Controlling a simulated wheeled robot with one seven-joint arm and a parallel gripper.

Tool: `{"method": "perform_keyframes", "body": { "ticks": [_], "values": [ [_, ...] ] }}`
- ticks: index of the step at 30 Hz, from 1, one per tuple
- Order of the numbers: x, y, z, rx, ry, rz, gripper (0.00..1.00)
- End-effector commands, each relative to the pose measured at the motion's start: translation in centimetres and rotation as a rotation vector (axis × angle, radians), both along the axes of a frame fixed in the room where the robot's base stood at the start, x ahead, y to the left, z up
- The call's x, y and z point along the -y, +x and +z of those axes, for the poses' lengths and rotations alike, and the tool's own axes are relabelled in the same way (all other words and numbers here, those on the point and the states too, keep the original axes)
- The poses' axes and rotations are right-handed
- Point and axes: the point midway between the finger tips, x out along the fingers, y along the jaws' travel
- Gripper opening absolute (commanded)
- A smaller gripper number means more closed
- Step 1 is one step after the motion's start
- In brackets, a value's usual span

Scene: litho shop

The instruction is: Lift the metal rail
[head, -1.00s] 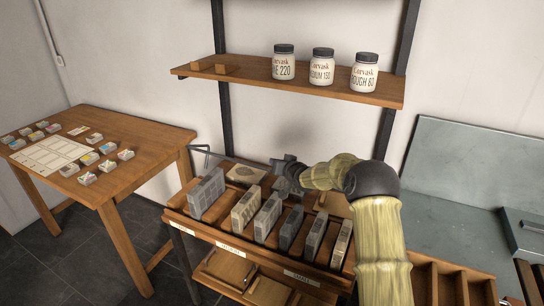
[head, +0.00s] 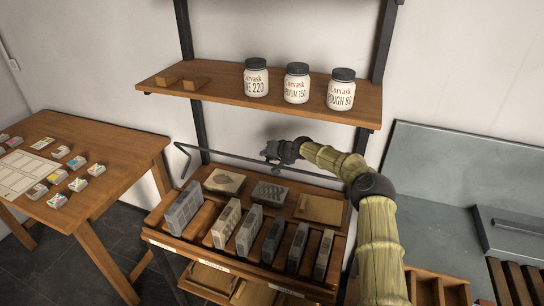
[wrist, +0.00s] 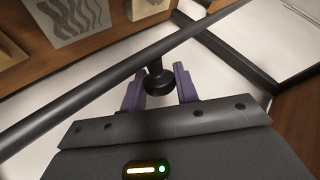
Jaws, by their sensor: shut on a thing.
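The metal rail (head: 225,156) is a thin dark rod with a bent left end. In the head view it hangs above the back of the wooden rack, roughly level, and its right part passes behind my gripper and arm. My gripper (head: 270,152) is at the rail, below the wall shelf. In the wrist view the rail (wrist: 75,95) runs diagonally across, just beyond the purple fingertips. A dark round knob (wrist: 157,86) on the rail sits between the fingers, and my gripper (wrist: 158,78) is shut on it.
The wooden rack (head: 160,240) below holds several upright grey and beige blocks. A wall shelf (head: 220,90) with three jars (head: 297,83) is above. A wooden table (head: 120,150) with small blocks stands left, and a grey metal surface (head: 430,185) lies right.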

Motion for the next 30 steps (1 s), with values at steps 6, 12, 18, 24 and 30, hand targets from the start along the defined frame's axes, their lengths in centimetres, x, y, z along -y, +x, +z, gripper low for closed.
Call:
{"method": "perform_keyframes", "body": {
  "ticks": [6, 12, 18, 24, 30],
  "values": [
    [-0.39, 0.26, -0.30, -0.043, 0.014, 0.009, 0.00],
    [-0.56, 0.27, -0.36, -0.055, 0.017, 0.014, 0.00],
    [-0.61, 0.24, -0.36, -0.056, 0.017, 0.014, 0.00],
    [-0.64, 0.22, -0.36, -0.057, 0.017, 0.014, 0.49],
    [-0.65, 0.22, -0.34, -0.056, 0.018, 0.014, 0.49]
  ]
}}
